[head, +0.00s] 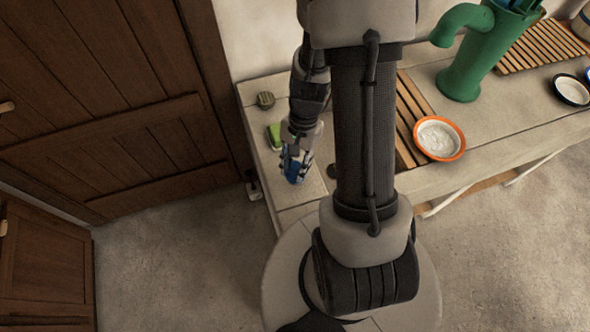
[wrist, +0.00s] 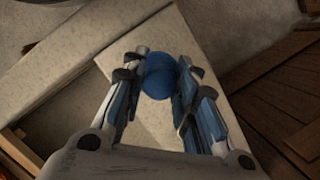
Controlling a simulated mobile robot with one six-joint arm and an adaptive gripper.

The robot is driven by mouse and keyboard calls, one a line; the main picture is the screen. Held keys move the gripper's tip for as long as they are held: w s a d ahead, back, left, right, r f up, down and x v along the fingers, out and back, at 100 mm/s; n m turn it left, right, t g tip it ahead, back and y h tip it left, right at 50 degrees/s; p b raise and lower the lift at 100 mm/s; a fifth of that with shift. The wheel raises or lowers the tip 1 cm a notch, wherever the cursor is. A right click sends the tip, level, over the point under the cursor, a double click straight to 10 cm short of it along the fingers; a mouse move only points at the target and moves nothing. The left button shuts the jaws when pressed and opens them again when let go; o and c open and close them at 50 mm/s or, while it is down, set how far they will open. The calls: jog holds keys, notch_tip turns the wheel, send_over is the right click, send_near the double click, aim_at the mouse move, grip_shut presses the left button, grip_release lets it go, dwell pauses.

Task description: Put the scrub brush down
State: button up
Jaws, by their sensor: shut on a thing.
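My gripper (head: 296,165) is over the left end of the pale counter (head: 320,188), close to its front edge. It is shut on a blue thing (head: 295,174), which I take for the scrub brush. In the wrist view the blue rounded top (wrist: 158,82) shows between the fingers of my gripper (wrist: 160,78). The lower part of the brush is hidden, so I cannot tell if it touches the counter.
A green block (head: 274,136) and a dark round thing (head: 265,100) lie on the counter behind my gripper. A slatted wooden rack (head: 407,120), an orange-rimmed bowl (head: 439,138) and a green pump (head: 465,70) are to the right. A wooden door (head: 110,90) is at the left.

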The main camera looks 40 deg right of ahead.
jog(key=shift+f+b, duration=0.3)
jog(key=shift+f, duration=0.95)
jog(key=shift+f, duration=0.2)
jog(key=o, duration=1)
jog(key=shift+r, duration=0.1)
